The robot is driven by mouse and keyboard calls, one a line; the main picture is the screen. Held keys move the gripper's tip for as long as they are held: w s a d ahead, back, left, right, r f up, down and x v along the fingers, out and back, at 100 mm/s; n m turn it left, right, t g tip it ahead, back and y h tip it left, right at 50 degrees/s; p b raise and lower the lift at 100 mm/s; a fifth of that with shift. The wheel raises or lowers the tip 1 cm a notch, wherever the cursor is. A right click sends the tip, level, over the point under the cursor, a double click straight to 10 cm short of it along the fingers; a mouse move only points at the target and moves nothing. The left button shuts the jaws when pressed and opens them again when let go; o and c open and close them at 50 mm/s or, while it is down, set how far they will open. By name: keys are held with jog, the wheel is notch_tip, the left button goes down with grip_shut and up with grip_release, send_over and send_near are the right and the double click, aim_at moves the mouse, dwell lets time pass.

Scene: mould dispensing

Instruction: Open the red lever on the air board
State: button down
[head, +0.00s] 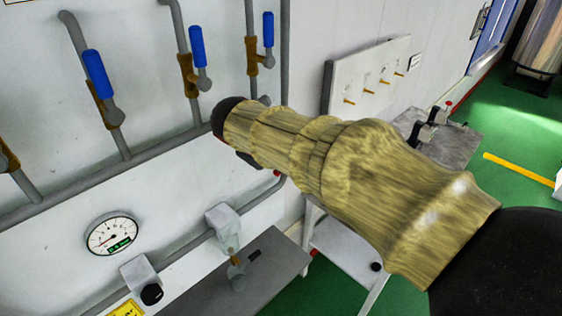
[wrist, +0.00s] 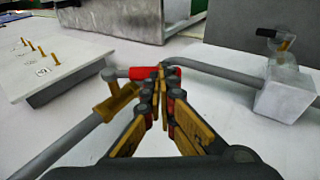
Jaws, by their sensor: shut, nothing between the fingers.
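The red lever (wrist: 141,72) shows in the wrist view just beyond my fingertips, lying roughly crosswise in the picture. Its left end meets a grey pivot on a brass-coloured valve body (wrist: 118,101) set in a grey pipe. My gripper (wrist: 160,76) is shut, with nothing between its fingers. Its tips overlap the right part of the lever in the picture; I cannot tell whether they touch it. In the head view my arm hides the gripper and most of the lever; only a small red spot shows below the arm.
On the white air board, several blue-handled valves (head: 197,46) stand on upright pipes. A round gauge (head: 112,235) and a grey fitting (wrist: 287,92) with a clear cup are nearby. A panel with brass pegs (head: 367,80) and a grey table (head: 455,143) stand beyond my arm.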

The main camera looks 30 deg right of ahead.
jog(key=f+h+b, duration=0.1)
jog(key=b, duration=0.1)
jog(key=f+h+b, duration=0.1)
jog(key=b, duration=0.2)
jog(key=f+t+h+b, duration=0.1)
jog(key=b, duration=0.2)
jog(key=shift+w+d+f, duration=0.1)
jog(key=shift+d+f, duration=0.15)
jog(key=shift+f, duration=0.05)
jog(key=shift+w+d+f+n+t+h+b, duration=0.25)
jog(key=shift+d+f+h+b, duration=0.45)
jog(key=shift+b, duration=1.45)
jog(key=shift+w+d+f+n+t+h+b, duration=0.1)
jog(key=shift+d+f+t+h+b, duration=0.6)
jog(key=shift+b, duration=1.45)
jog(key=shift+w+d+f+n+g+h+b, duration=0.15)
jog(key=shift+d+h+b, duration=0.3)
jog(key=shift+h+b, duration=1.15)
jog(key=shift+d+f+y+b, duration=0.1)
jog(key=shift+d+y+b, duration=0.05)
jog(key=shift+y+b, duration=0.5)
